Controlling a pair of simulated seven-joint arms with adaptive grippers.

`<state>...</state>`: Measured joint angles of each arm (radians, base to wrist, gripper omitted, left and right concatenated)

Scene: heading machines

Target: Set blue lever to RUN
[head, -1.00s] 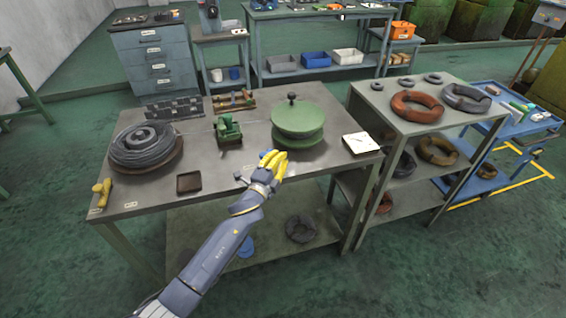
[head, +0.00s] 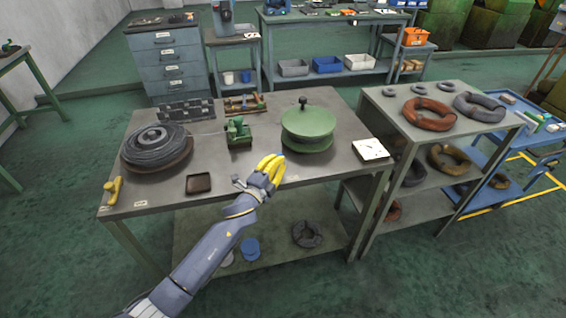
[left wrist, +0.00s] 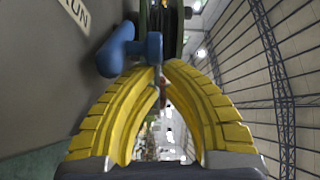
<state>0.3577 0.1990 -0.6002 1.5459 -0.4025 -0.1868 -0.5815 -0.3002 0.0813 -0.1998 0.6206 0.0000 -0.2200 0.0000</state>
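In the left wrist view the blue lever (left wrist: 120,52) shows just beyond my fingertips, mostly to their left. A white label reading "RUN" (left wrist: 76,14), partly cut off, lies on the grey surface beside it. My left gripper (head: 270,163) is over the front edge of the workbench, before the green reel. In the left wrist view its yellow fingers (left wrist: 160,68) come together at the tips, with no object seen held between them. I cannot tell whether the tips touch the lever. In the head view the gripper hides the lever. My right gripper is out of view.
The workbench (head: 235,190) holds a green reel (head: 308,125), a small green machine (head: 238,133), a wire coil (head: 152,147), a brown tray (head: 199,184) and a white pad (head: 370,149). A shelf with coils (head: 432,113) stands at right.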

